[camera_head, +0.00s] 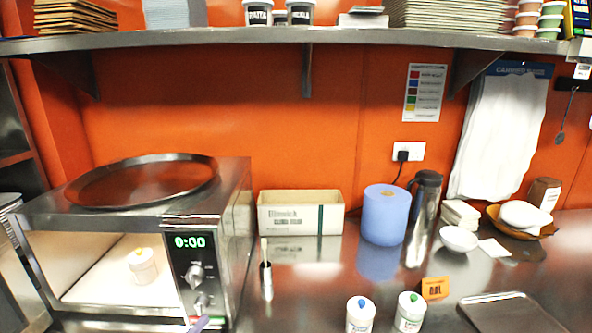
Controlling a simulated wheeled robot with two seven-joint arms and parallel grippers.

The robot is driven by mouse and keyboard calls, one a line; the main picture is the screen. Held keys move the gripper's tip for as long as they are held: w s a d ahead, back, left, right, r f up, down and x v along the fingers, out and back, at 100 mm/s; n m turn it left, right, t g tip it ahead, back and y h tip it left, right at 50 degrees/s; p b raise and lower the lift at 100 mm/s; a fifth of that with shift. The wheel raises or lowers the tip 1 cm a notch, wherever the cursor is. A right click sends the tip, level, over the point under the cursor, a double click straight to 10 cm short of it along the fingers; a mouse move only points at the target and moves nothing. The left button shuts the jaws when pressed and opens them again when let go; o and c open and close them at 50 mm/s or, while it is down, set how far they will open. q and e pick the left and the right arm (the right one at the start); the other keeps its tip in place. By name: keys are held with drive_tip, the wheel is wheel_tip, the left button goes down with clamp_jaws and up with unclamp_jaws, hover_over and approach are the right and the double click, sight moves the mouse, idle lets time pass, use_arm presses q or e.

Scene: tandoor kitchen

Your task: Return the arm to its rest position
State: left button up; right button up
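Neither of my arms nor grippers shows clearly in the head view. A small pale lilac piece (205,323) shows at the bottom edge in front of the microwave; I cannot tell what it is. The steel microwave (187,213) stands at the left with its display reading 0:00. A round steel tray (140,183) lies on top of it. A white tub with a yellow and green top (142,266) shows in its door; I cannot tell whether it is inside or reflected.
Two white tubs (360,315) (409,312) stand at the counter's front. An orange card (434,288) and a steel tray (508,314) are to their right. A box (300,212), blue roll (384,214) and steel flask (424,215) stand behind. A loaded shelf (330,38) runs above.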

use_arm(q)
drive_tip(key=s+d+f+m+g+h, duration=0.2)
drive_tip(key=s+d+f+m+g, duration=0.3)
drive_tip(key=m, duration=0.5)
drive_tip(key=s+a+f+m+g+y, duration=0.6)
drive_tip(key=s+a+m+g+y, duration=0.2)
drive_tip(key=s+a+m, duration=0.1)
wheel_tip(320, 180, down, 22)
drive_tip(key=s+g, duration=0.1)
drive_tip(key=s, duration=0.2)
drive_tip(key=s+a+f+g, duration=0.1)
drive_tip(key=s+f, duration=0.7)
drive_tip(key=s+a+f, duration=0.2)
drive_tip(key=s+f, duration=0.6)
drive_tip(key=s, duration=0.1)
drive_tip(key=shift+a+f+g+y+b, duration=0.15)
drive_tip(key=shift+a+g+y+b, duration=0.15)
drive_tip(key=shift+g+y, duration=0.1)
